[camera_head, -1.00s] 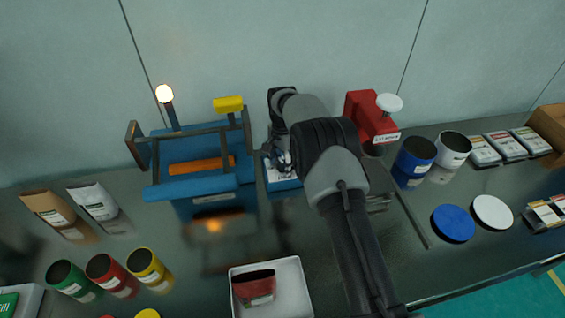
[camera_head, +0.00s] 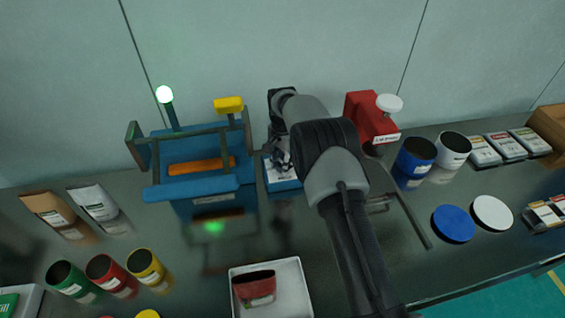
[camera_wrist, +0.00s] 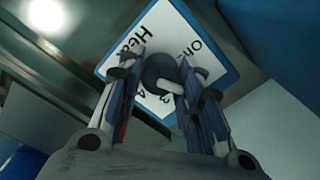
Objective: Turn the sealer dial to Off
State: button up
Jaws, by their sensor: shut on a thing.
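The dial (camera_wrist: 158,70) is a dark round knob with a pale pointer, on a white label plate (camera_wrist: 207,40) with a blue border. My gripper (camera_wrist: 163,78) is shut on the dial, one finger on each side. In the head view my gripper (camera_head: 281,158) is at the white and blue dial box (camera_head: 284,184), right of the blue machine, and the arm hides the dial. I cannot tell which setting the pointer marks.
The blue machine (camera_head: 200,188) has a lamp (camera_head: 164,94) lit green and a yellow handle (camera_head: 228,104). A red device (camera_head: 365,115) stands close right of my arm. A white tray (camera_head: 308,292) with a red pouch (camera_head: 256,287) lies in front.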

jog(key=n, duration=0.5)
jog(key=shift+n, duration=0.4)
jog(key=n, duration=0.5)
jog(key=shift+n+p, duration=0.3)
jog(key=shift+n, duration=0.3)
jog(key=o, duration=1.1)
jog(key=shift+r, duration=0.1)
notch_tip(320, 180, up, 12)
jog(key=shift+f, duration=0.1)
